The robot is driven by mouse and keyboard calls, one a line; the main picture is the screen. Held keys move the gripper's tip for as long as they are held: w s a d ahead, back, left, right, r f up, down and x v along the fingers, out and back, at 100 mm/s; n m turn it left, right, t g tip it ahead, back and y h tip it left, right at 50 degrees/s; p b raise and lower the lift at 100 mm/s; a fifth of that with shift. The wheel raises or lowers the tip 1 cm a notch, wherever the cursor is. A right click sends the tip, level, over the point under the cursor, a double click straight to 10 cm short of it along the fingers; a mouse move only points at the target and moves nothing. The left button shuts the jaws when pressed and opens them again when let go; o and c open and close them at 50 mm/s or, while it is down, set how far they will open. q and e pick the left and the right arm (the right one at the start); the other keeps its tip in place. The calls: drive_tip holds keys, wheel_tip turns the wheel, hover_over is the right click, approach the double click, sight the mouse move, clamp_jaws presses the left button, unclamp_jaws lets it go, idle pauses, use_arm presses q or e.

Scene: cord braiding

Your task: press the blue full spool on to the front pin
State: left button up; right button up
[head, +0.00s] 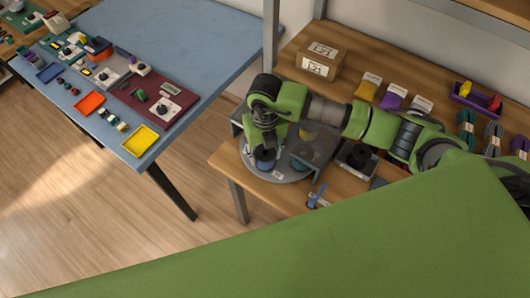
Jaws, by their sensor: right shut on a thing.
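My right gripper (265,151) points straight down over the round grey plate (284,174) of the braiding stand, near its left side. It is shut on the blue spool (265,164), which shows just under the fingers, low at the plate. The front pin cannot be made out; the gripper and spool cover that area, so I cannot tell whether the spool sits on it. My left gripper is not in view.
A grey bracket (318,143) stands over the plate's right side. A dark block (356,158) is to its right, and a blue tool (317,196) lies near the front edge. A blue table (205,45) is separate at left.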

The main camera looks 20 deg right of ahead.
drive_tip(key=shift+f, duration=0.1)
idle(0.3)
drive_tip(key=o, duration=1.2)
drive_tip(key=o, duration=0.3)
drive_tip(key=shift+o, duration=0.2)
drive_tip(key=shift+r+p, duration=1.95)
drive_tip(key=shift+r, duration=1.1)
